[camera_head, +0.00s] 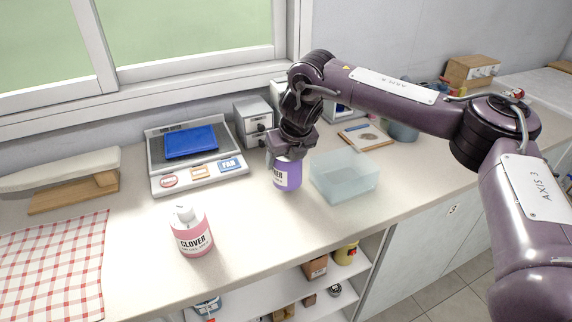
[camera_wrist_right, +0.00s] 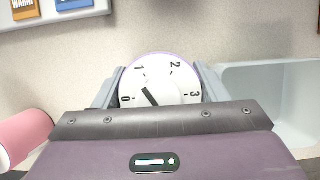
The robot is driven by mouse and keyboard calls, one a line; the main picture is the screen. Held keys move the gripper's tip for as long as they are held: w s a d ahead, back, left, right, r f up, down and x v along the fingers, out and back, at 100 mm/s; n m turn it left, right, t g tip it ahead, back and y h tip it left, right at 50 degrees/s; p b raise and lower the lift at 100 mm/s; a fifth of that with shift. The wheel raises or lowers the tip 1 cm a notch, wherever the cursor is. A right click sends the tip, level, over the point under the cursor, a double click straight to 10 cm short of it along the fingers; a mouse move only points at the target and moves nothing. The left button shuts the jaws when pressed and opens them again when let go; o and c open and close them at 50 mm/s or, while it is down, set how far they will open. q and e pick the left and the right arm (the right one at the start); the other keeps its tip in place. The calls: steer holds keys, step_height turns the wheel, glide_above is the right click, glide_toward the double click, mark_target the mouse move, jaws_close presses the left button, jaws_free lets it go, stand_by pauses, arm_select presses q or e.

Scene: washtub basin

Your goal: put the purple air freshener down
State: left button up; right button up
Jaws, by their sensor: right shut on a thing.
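The purple air freshener (camera_head: 288,175) stands upright at the counter, between the scale-like device and the clear tub in the head view. Its white dial top (camera_wrist_right: 160,82), marked 0 to 3, shows in the right wrist view. My right gripper (camera_head: 284,155) reaches down from above and is shut on it, a finger on each side. Whether its base touches the counter I cannot tell for certain. My left gripper is not in view.
A pink bottle (camera_head: 192,238) labelled CLOVER stands front left. The clear tub (camera_head: 345,182) is close on the right. A device with a blue tray (camera_head: 191,141) sits behind left. A checked cloth (camera_head: 50,265) lies far left. The counter (camera_head: 255,230) in front is bare.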

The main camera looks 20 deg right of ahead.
steer(key=shift+f, duration=1.3)
steer(key=o, duration=1.1)
steer(key=shift+f, duration=0.15)
steer(key=shift+o, duration=0.2)
